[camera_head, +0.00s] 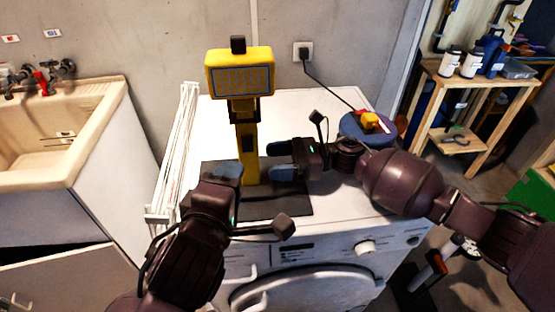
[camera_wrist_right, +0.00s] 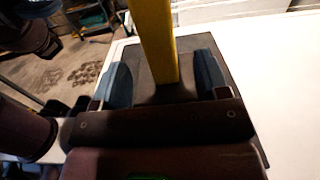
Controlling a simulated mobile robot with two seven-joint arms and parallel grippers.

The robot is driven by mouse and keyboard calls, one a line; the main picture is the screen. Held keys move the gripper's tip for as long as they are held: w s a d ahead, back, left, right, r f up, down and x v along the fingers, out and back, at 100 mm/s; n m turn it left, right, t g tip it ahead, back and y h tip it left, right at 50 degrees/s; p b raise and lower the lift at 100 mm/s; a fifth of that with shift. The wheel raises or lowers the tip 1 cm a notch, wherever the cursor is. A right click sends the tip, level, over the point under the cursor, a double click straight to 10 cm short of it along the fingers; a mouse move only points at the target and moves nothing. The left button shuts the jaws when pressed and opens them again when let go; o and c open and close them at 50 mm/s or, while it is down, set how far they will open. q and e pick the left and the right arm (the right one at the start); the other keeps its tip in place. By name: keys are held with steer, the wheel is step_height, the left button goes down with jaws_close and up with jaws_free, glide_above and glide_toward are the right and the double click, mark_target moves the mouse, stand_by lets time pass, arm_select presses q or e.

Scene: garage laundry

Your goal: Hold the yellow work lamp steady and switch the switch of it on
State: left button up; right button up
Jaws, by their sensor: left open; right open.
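The yellow work lamp (camera_head: 248,150) stands upright on a dark mat (camera_head: 290,204) on top of the white washing machine. Its boxy head with a pale grid panel faces me; I cannot make out the switch. My right gripper (camera_head: 274,161) is open, with blue fingertips just right of the lamp's lower post. In the right wrist view, the yellow post (camera_wrist_right: 154,40) appears between the two open fingers (camera_wrist_right: 163,78), with gaps on both sides. My left gripper (camera_head: 228,170) is open at the lower left of the post, partly hiding the mat.
A blue round item (camera_head: 352,130) with a yellow-and-red object lies at the machine's right rear. A wall socket (camera_head: 303,51) has a cord plugged in. A white rack (camera_head: 176,150) and a sink (camera_head: 50,150) are at left. A wooden shelf (camera_head: 470,85) stands right.

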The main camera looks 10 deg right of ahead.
steer(key=shift+a+f, duration=0.1)
steer(key=shift+a, duration=3.65)
